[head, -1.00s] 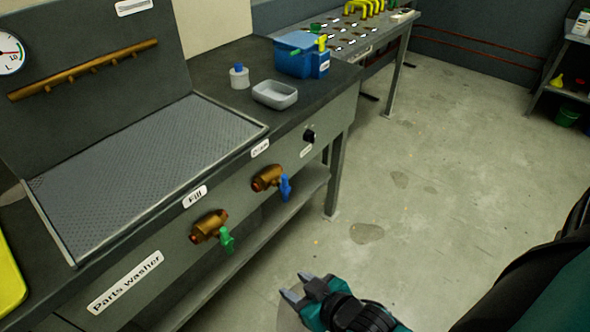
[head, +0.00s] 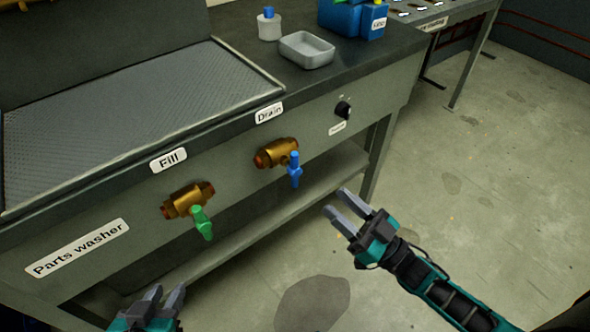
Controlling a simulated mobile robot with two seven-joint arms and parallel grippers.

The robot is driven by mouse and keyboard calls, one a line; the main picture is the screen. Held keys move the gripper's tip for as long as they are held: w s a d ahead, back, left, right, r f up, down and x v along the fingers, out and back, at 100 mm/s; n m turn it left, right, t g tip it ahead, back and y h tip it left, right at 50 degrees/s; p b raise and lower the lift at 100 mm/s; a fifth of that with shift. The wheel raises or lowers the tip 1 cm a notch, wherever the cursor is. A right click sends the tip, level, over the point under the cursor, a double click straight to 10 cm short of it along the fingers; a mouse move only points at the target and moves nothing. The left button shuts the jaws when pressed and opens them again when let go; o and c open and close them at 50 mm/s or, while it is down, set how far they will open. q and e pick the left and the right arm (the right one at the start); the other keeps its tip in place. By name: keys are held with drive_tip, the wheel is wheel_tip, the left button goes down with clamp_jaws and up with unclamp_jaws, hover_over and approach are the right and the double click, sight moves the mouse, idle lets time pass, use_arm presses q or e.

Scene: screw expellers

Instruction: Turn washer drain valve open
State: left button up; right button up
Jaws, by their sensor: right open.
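The drain valve (head: 277,152) is a brass body on the washer's front panel, below the label "Drain" (head: 269,113). Its blue handle (head: 294,170) hangs downward. My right gripper (head: 338,208) is open and empty, to the right of and a little below the blue handle, apart from it. My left gripper (head: 164,298) shows at the bottom left edge, below the fill valve. Its two fingers point up with a gap between them, and nothing shows in it.
The fill valve (head: 187,201) with a green handle (head: 202,222) sits left of the drain valve. A black knob (head: 343,109) is to the right. A lower shelf (head: 240,226) runs under the washer. A grey tray (head: 306,50) and a white bottle (head: 269,25) stand on top. Floor is free at right.

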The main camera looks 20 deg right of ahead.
sight(295, 168)
drive_tip(key=x, duration=1.2)
drive_tip(key=shift+w+a+r, duration=0.2)
drive_tip(key=shift+r, duration=0.05)
clamp_jaws()
